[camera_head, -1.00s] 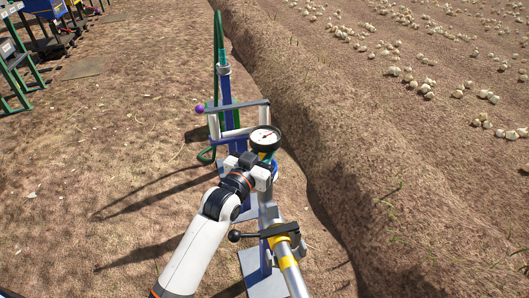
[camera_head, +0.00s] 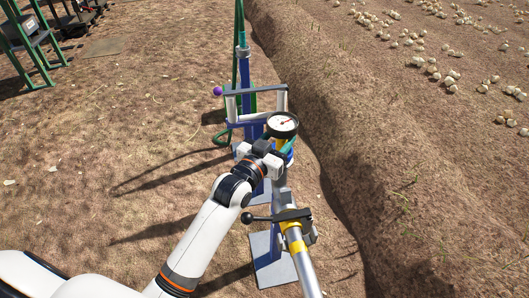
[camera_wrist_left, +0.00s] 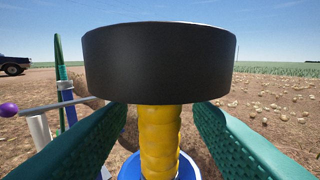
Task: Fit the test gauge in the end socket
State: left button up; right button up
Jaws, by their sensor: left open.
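The test gauge (camera_head: 282,124) has a round black body and a white dial with a red needle; it faces up in the head view. In the left wrist view the black gauge body (camera_wrist_left: 160,62) is above a ribbed yellow stem (camera_wrist_left: 159,140). The stem's lower end goes down inside the blue ring of the end socket (camera_wrist_left: 130,172); its seating depth is hidden. My left gripper (camera_head: 273,151) is at the gauge, below the dial. Its green fingers (camera_wrist_left: 160,115) are open on either side of the stem, with gaps visible. My right gripper is out of view.
A silver pipe (camera_head: 303,262) with a black clamp and ball-ended lever (camera_head: 248,218) runs toward me. Behind the gauge stands a blue post frame with a dark bar (camera_head: 255,89) and purple knob (camera_head: 217,91). A soil bank lies to the right; the ground at left is open.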

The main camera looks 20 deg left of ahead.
pick_arm(q)
jog(key=s+a+p, duration=0.1)
jog(key=s+a, duration=0.1)
jog(key=s, duration=0.9)
jog(key=s+f+g, duration=0.2)
jog(key=f, duration=0.1)
jog(key=s+f+g+y, duration=0.1)
jog(key=s+f+g, duration=0.3)
jog(key=f, duration=0.1)
jog(key=shift+s+d+f, duration=0.15)
jog(key=shift+s+f, duration=0.05)
jog(key=shift+f, duration=0.1)
jog(key=s+f+g+y, duration=0.1)
jog(key=s+f+g, duration=0.1)
jog(key=s+g, duration=0.2)
jog(key=s+a+f+g+y, duration=0.1)
jog(key=s+f+g, duration=0.2)
jog(key=s, duration=0.7)
jog(key=shift+s+a+f+g, duration=0.25)
jog(key=shift+s+g, duration=0.1)
jog(key=shift+g, duration=0.15)
